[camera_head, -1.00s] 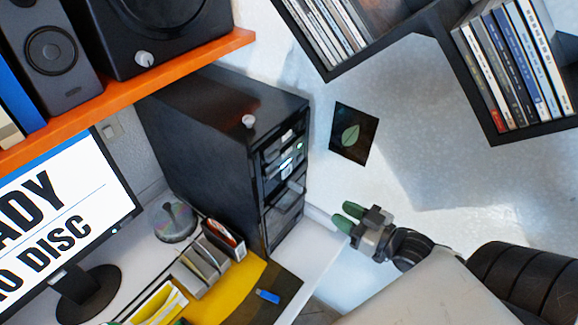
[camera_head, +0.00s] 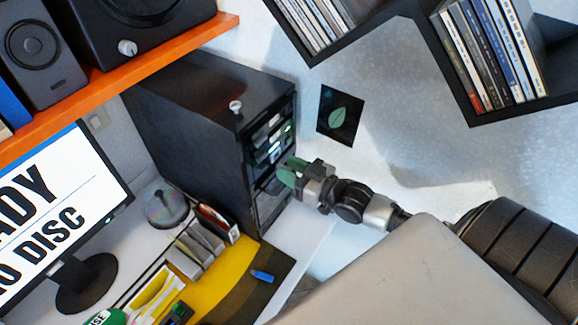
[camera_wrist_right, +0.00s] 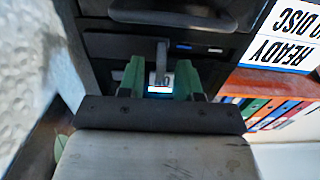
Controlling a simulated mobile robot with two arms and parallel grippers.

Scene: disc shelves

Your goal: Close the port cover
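The black computer tower (camera_head: 190,140) stands on the desk, its front panel facing right in the head view. My right gripper (camera_head: 290,172), with green fingertips, is at the middle of that front panel. In the right wrist view the two green fingers (camera_wrist_right: 160,82) are apart, pointing at the panel. A small grey upright piece (camera_wrist_right: 161,60), which may be the port cover, shows between the fingertips, with a bright blue-white spot just below it. I cannot tell whether a finger touches it. My left gripper is not in view.
Dark wall shelves (camera_head: 490,117) hold discs at upper right. A monitor (camera_head: 60,210), disc spindle (camera_head: 167,206) and blue USB stick (camera_head: 262,276) are on the desk. Clear space lies right of the tower.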

